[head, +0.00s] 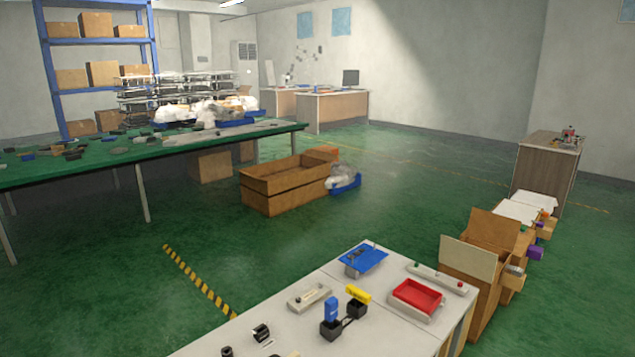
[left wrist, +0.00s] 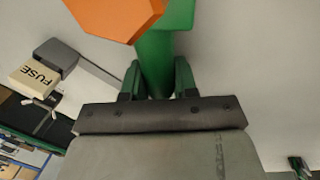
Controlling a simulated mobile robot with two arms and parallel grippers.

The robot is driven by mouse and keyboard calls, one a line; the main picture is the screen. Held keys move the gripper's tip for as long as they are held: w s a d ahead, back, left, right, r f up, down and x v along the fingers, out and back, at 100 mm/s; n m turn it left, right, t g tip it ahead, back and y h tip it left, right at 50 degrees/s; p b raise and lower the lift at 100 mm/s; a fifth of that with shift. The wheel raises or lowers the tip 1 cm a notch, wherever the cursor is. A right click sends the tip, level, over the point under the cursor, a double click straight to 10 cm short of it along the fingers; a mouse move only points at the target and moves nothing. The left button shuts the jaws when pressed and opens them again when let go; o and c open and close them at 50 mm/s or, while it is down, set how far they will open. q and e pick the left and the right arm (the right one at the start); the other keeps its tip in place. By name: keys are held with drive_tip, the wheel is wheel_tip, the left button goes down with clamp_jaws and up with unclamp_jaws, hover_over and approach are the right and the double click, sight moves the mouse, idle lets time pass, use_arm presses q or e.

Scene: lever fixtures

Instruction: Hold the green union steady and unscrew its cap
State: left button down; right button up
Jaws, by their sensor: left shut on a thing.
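In the left wrist view my left gripper (left wrist: 158,80) has its two fingers on either side of the green union (left wrist: 155,62) and is shut on its narrow green body. The orange six-sided cap (left wrist: 113,17) sits at the top of this view, beside the green body, and is partly cut off by the frame edge. The cap hides part of the union. The head view shows neither the union nor either gripper. My right gripper is not recognisable in either view.
The left wrist view shows a cream block marked FUSE (left wrist: 36,78) and a grey box (left wrist: 55,55) at left. In the head view the pale bench (head: 395,335) holds a red tray (head: 417,296), a blue plate (head: 364,257) and blue and yellow handles. Open cartons (head: 470,265) stand at its right.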

use_arm(q)
drive_tip(key=c, duration=0.8)
unclamp_jaws()
